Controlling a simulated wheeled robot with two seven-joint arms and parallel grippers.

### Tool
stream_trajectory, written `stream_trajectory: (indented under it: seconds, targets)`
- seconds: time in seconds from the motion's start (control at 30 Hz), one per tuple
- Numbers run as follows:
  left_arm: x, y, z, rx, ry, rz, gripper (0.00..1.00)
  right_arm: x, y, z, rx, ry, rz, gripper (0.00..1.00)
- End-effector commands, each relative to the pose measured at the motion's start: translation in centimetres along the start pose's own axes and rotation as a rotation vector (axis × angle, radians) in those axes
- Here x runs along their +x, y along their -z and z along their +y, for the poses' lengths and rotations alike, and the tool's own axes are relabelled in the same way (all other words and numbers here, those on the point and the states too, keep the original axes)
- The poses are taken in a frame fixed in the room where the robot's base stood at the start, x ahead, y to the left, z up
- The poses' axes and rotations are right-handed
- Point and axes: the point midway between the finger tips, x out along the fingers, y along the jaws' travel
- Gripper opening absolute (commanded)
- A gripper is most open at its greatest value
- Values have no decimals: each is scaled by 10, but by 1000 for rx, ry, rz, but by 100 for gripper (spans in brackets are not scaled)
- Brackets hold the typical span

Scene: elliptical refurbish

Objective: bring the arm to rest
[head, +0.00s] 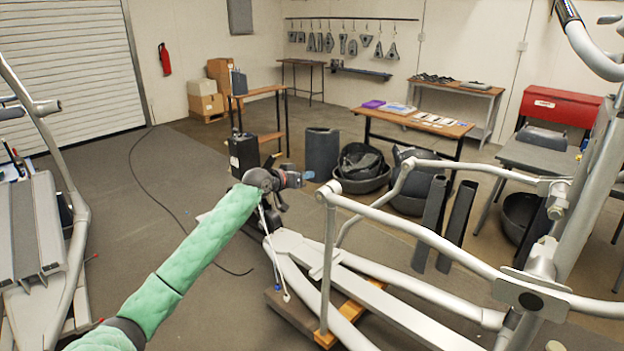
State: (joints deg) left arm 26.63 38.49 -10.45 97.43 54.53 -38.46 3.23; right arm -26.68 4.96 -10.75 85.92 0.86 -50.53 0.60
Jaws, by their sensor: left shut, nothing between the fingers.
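My left arm, in a green quilted sleeve, reaches in from the bottom left of the head view. Its left gripper (308,175) is at the end, small and dark with a bluish tip. It is shut and holds nothing. It is above the silver frame of an elliptical machine (330,262), near the frame's far end; I cannot tell whether it touches anything. Two thin cables with pale ends (277,270) hang down below the wrist by the frame. My right gripper is not in view.
Silver handlebars (420,232) of the machine cross the right side. Another machine (40,230) stands at the left. Black tubs (362,170) and two dark upright covers (457,225) stand beyond the frame. A black cable (175,213) lies across the open floor at left.

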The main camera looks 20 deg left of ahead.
Motion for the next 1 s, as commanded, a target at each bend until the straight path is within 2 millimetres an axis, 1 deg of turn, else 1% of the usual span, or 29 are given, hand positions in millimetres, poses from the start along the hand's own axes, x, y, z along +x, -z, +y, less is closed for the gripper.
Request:
stream_trajectory:
  seconds: [0.03, 0.1, 0.3, 0.5, 0.67, 0.73, 0.87, 1.0]
  targets:
    - [-7, -4, -1, 2, 0, -1, 0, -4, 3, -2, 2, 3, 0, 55]
    - [-18, -3, -1, 2, 1, 0, 0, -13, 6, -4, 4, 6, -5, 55]
    - [-40, -2, 0, 1, 0, -1, 0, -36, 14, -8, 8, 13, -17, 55]
    - [-49, 0, 0, -1, -1, 0, 0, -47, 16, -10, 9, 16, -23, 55]
    - [-50, 1, 1, 2, -1, 0, 0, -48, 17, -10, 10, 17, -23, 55]
    - [-50, -2, 0, 14, 1, -14, 0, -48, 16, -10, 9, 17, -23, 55]
    - [-50, -10, -12, 90, 58, -59, 0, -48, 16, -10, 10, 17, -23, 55]
    - [-51, -22, -39, 200, 165, -119, 0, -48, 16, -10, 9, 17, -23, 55]
